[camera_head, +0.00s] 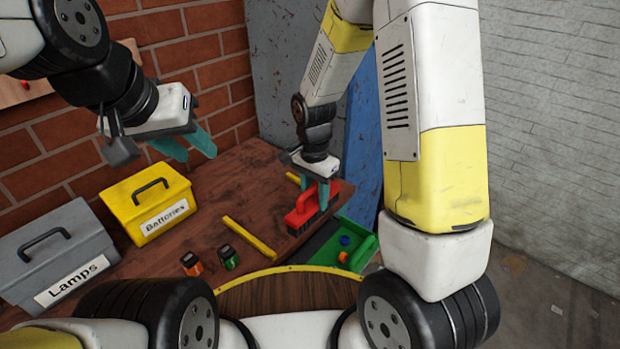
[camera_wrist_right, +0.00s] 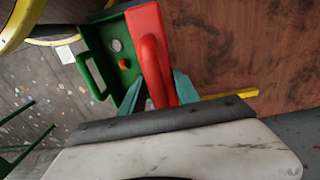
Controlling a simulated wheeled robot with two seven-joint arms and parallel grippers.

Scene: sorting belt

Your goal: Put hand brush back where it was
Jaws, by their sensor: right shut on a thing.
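The red hand brush (camera_head: 301,215) with dark bristles is at the right edge of the wooden table. My right gripper (camera_head: 320,190) is shut on its handle. In the right wrist view the red brush (camera_wrist_right: 150,50) sits between the teal fingers of my right gripper (camera_wrist_right: 160,90). I cannot tell whether the bristles touch the table. My left gripper (camera_head: 188,147) hangs above the table at the left, near the yellow box, with its teal fingers apart and nothing visible between them.
A grey Lamps box (camera_head: 60,245) and a yellow Batteries box (camera_head: 150,196) stand at the left. Two small batteries (camera_head: 229,257) and a yellow strip (camera_head: 249,237) lie on the table. A green bin (camera_head: 327,250) with small items is beside the table's right edge. The back middle is clear.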

